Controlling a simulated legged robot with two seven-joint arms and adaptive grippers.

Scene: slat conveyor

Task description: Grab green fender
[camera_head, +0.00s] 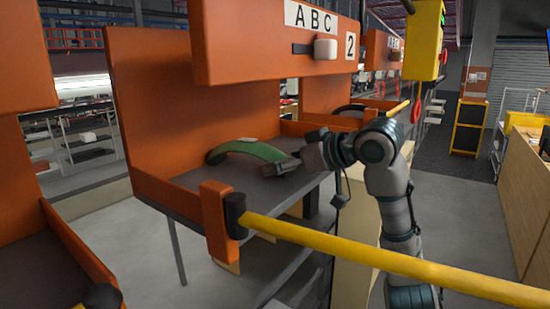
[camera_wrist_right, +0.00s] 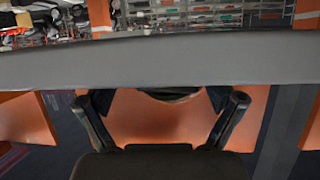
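The green fender (camera_head: 252,149) is a curved strip. It lies arched on the grey shelf (camera_head: 238,180) inside the orange bay in the head view. My right gripper (camera_head: 286,164) reaches in from the right and is close to the fender's right end; I cannot tell whether they touch. In the right wrist view my right gripper (camera_wrist_right: 160,100) has its two dark fingers spread apart. A wide grey band (camera_wrist_right: 160,62) crosses that view above the fingers, and no green fender can be made out there. My left gripper is not in view.
An orange panel (camera_head: 275,45) marked ABC 2 hangs above the bay. An orange post (camera_head: 216,220) and a yellow rail (camera_head: 380,258) stand in front of the shelf. An orange back wall (camera_head: 165,100) closes the left side. Open floor lies at the right.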

